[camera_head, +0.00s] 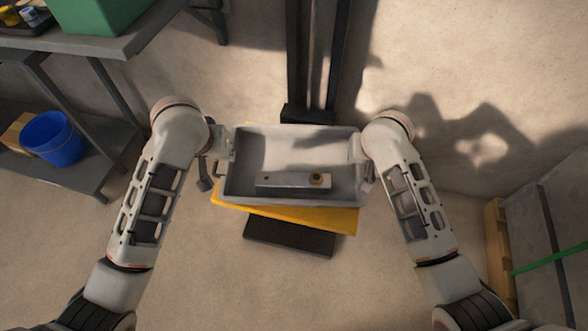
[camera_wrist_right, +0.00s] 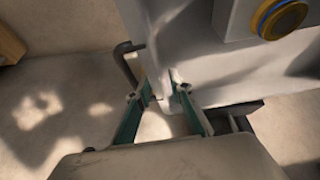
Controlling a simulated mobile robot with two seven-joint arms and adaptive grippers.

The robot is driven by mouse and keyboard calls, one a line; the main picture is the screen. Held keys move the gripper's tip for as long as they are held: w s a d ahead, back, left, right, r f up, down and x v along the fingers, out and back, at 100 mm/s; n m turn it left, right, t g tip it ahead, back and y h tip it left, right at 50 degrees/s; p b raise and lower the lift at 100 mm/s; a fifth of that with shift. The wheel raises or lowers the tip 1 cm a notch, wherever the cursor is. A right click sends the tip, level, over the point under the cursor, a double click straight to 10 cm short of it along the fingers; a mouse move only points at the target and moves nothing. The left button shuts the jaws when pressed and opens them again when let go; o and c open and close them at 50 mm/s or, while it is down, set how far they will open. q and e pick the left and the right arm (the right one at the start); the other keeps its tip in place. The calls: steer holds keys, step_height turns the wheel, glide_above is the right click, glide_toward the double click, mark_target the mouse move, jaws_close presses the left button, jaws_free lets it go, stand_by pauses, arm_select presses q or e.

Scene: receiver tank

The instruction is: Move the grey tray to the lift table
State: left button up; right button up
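The grey tray (camera_head: 235,186) is in the middle of the head view, roughly level, with a grey block (camera_head: 290,181) carrying a round yellow knob lying in it. The yellow lift table (camera_head: 300,216) is under the tray, turned slightly relative to it; whether they touch is hidden. My left gripper (camera_head: 220,150) is at the tray's left end and appears closed on it, its fingertips small in view. My right gripper (camera_head: 367,172) is at the tray's right end; in the right wrist view its green fingers (camera_wrist_right: 164,92) close on the tray's end wall.
A dark post (camera_head: 316,60) stands just behind the lift table, and its black base (camera_head: 288,236) shows in front. A grey shelf (camera_head: 70,45) with a green box and a blue bucket (camera_head: 52,139) is at left. A grey crate on wood (camera_head: 545,235) is at right.

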arm_select(q)
steer(key=shift+s+r, duration=0.1)
steer(key=shift+r, duration=0.1)
arm_select(e)
steer(key=shift+s+r, duration=0.1)
steer(key=shift+r, duration=0.2)
steer(key=v, duration=1.1)
steer(key=shift+s+r, duration=0.15)
steer(key=shift+s, duration=0.05)
